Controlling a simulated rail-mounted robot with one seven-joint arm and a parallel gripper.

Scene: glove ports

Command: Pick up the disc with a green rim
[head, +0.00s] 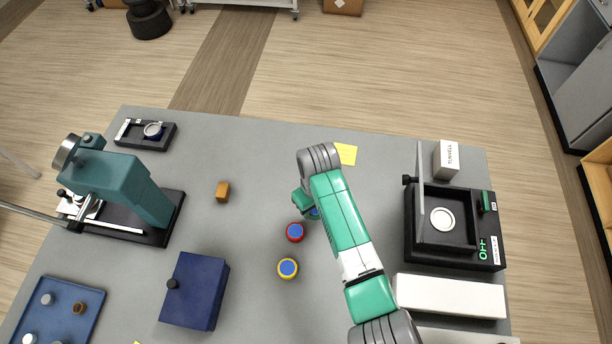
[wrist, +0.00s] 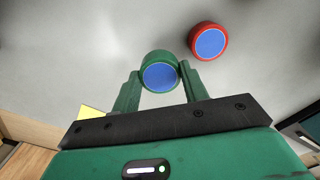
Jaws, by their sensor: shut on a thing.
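The disc with a green rim and blue top (wrist: 161,74) is between the two fingers of my gripper (wrist: 159,80) in the wrist view. The fingers are shut on its sides. In the head view my arm hides most of this disc (head: 315,213), and only a small part shows beside the wrist. I cannot tell whether it touches the table or is slightly above it. A disc with a red rim and blue top (head: 295,232) lies close by, apart from my gripper; it also shows in the wrist view (wrist: 209,42).
A yellow-rimmed disc (head: 288,268) lies nearer the front. A black open-lidded device (head: 455,250) and a white box (head: 450,297) are right.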

